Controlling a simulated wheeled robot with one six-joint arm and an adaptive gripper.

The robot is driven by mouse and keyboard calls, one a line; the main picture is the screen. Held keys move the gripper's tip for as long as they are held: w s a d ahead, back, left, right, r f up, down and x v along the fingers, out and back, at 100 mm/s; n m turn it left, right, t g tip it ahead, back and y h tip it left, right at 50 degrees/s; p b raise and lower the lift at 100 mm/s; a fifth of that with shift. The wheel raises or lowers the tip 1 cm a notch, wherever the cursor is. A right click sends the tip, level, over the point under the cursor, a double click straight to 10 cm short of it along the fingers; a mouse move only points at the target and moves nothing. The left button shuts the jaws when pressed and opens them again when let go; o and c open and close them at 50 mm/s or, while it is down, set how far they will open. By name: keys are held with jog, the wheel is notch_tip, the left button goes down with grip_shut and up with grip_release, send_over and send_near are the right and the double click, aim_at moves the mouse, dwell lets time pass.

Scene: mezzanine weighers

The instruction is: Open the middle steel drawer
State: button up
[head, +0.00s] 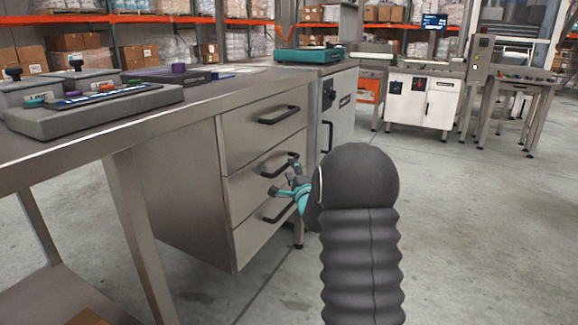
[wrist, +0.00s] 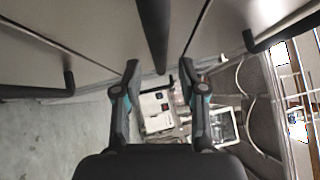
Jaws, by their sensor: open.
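The steel drawer unit under the bench has three stacked drawers with black bar handles. The middle steel drawer (head: 240,187) looks shut, its front flush with the others. Its handle (head: 271,168) is partly hidden by my gripper (head: 284,182), which is at the drawer front by this handle. In the wrist view the middle handle (wrist: 152,35) runs down between the two open fingers of my gripper (wrist: 159,70), with a gap on each side. The fingers do not appear closed on it.
The top handle (head: 280,116) and bottom handle (head: 279,213) sit above and below. A white cabinet (head: 343,110) stands beyond the drawers. Concrete floor (head: 470,220) is clear at right.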

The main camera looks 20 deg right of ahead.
jog(key=shift+w+d+r, duration=0.15)
jog(key=shift+w, duration=0.85)
jog(key=shift+w+d+r, duration=0.1)
jog(key=shift+w, duration=0.85)
grip_shut()
